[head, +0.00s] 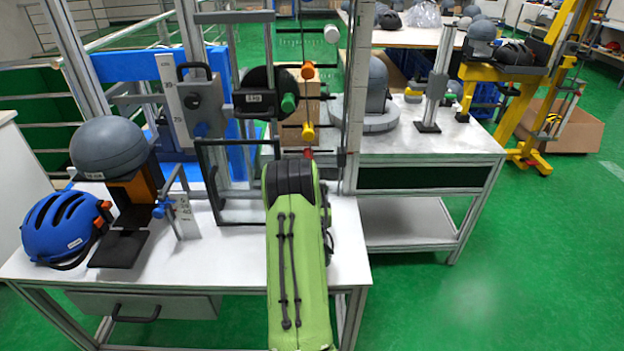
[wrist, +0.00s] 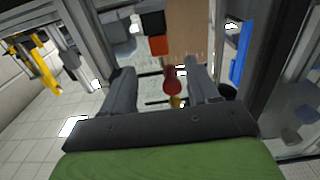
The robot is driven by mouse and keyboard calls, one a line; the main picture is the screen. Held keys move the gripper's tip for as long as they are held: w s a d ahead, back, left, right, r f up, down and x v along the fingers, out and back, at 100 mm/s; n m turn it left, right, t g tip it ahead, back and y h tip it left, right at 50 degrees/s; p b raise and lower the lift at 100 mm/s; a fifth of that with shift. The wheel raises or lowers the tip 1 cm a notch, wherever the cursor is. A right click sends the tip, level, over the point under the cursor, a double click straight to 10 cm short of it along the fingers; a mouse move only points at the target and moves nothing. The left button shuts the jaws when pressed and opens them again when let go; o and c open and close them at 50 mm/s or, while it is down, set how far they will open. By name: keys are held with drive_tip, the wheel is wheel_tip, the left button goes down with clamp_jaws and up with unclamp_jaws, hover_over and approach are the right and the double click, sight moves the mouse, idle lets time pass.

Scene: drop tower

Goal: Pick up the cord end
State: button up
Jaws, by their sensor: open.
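Several coloured knobs hang in the tower frame in the head view: an orange knob (head: 307,72), a green knob (head: 288,103), a yellow knob (head: 307,132) and a red knob (head: 308,153) lowest. I cannot tell for sure which is the cord end. In the wrist view, my gripper (wrist: 161,72) is open, its two grey fingers apart. A red knob (wrist: 172,84) shows in the gap between them, nearer the right finger; no finger visibly touches it. In the head view, my green arm reaches up to just below the red knob, and the fingers are hidden.
The tower's metal frame and a 3 kg disc (head: 258,92) stand close around the knobs. A blue helmet (head: 65,228) and a grey headform (head: 108,147) are on the left of the white table (head: 225,262). A second bench (head: 455,140) stands behind right.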

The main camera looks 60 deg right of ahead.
drive_tip(key=x, duration=0.7)
drive_tip(key=shift+w+d, duration=0.1)
drive_tip(key=shift+d, duration=0.3)
clamp_jaws()
